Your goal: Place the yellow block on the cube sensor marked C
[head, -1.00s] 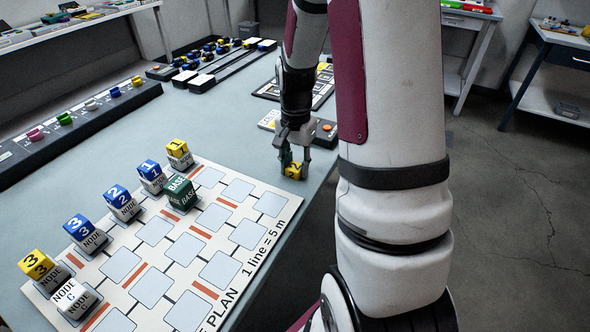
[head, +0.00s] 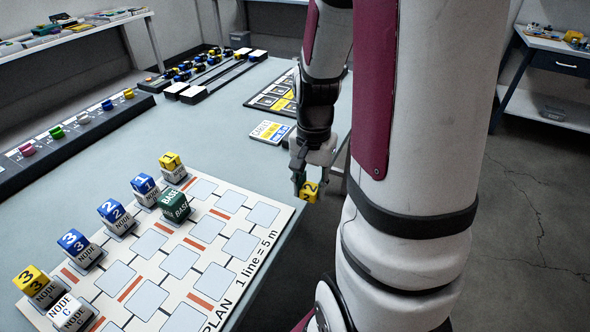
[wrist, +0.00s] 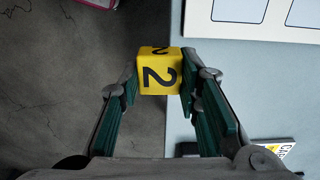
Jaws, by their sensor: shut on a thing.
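My gripper (head: 306,178) is shut on a yellow block (head: 310,192) marked 2, at the right edge of the table. In the wrist view the yellow block (wrist: 160,70) sits between the green finger pads, partly over the floor beyond the table edge. The cube sensor marked C (head: 69,313) is white, labelled NODE C, at the lower left of the plan board. Its visible top carries no block. Other node cubes beside it carry yellow or blue numbered blocks, such as the yellow 3 block (head: 31,280).
The plan board (head: 262,262) has grey squares and red bars. A green BASE cube (head: 174,205) stands on it. A card (head: 270,131) lies behind my gripper. A dark strip with coloured knobs (head: 70,140) runs along the left. Table between strip and board is clear.

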